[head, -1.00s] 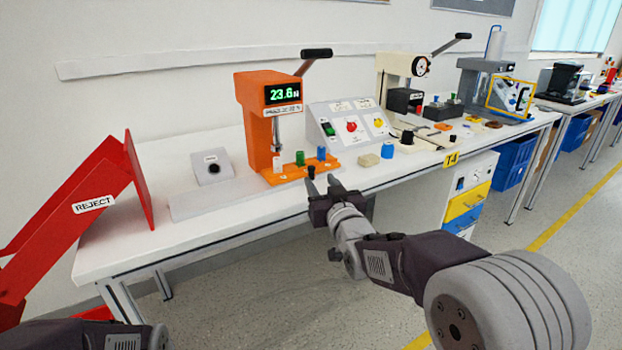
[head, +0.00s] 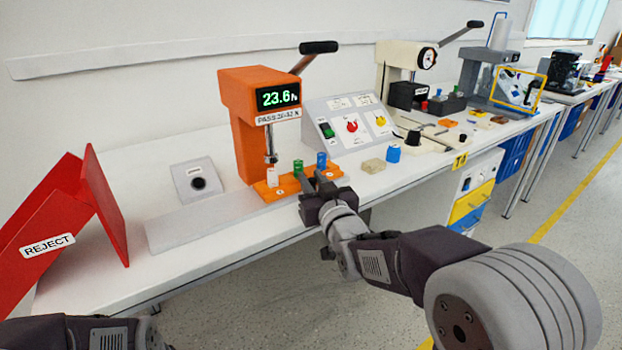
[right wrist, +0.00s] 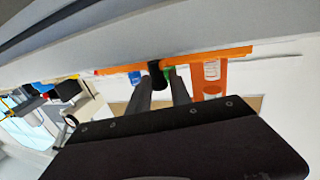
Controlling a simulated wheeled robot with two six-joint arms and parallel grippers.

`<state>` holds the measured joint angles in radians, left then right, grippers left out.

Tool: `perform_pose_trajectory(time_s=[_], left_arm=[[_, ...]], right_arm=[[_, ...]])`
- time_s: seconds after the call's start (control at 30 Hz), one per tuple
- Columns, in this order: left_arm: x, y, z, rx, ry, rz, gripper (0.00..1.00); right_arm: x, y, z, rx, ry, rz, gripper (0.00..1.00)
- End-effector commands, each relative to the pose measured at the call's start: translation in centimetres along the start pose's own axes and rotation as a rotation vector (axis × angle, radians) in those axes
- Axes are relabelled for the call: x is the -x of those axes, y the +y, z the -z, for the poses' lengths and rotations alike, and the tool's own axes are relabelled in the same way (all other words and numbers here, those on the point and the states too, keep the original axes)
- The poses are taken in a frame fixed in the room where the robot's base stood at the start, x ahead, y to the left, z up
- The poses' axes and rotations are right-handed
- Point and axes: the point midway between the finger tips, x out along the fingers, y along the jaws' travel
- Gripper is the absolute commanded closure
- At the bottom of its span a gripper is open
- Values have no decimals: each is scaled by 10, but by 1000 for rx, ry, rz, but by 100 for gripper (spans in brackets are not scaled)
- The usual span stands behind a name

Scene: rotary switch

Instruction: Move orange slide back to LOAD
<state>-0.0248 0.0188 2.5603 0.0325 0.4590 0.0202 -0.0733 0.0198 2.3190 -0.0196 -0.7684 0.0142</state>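The orange slide (head: 265,189) lies flat at the foot of the orange press (head: 243,130). A white piece (head: 273,177), a green piece (head: 298,167) and a blue piece (head: 321,160) stand along it, the white one below the press ram. My right gripper (head: 315,184) is at the slide's front edge and hides part of it. In the right wrist view its two fingers stand apart, with a black knob (right wrist: 155,70) between their tips beside the slide's edge (right wrist: 215,53). I cannot tell whether they touch it. Only my left arm shows at the bottom left.
A red REJECT chute (head: 50,240) stands at the left. A grey box with a black button (head: 198,183) and a switch panel (head: 350,122) flank the press. A beige block (head: 373,166) and a blue cylinder (head: 393,153) sit right of the slide.

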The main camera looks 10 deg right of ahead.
Motion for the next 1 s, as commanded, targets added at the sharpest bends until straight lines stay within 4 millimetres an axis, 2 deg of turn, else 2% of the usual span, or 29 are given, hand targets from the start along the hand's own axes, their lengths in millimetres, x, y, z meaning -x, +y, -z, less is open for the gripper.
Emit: perform_pose_trajectory(time_s=[0.03,0.07,1.0], left_arm=[[0,0,0,0,0,0,100],[0,0,0,0,0,0,100],[0,0,0,0,0,0,100]], right_arm=[[0,0,0,0,0,0,92],[0,0,0,0,0,0,100],[0,0,0,0,-1,0,100]])
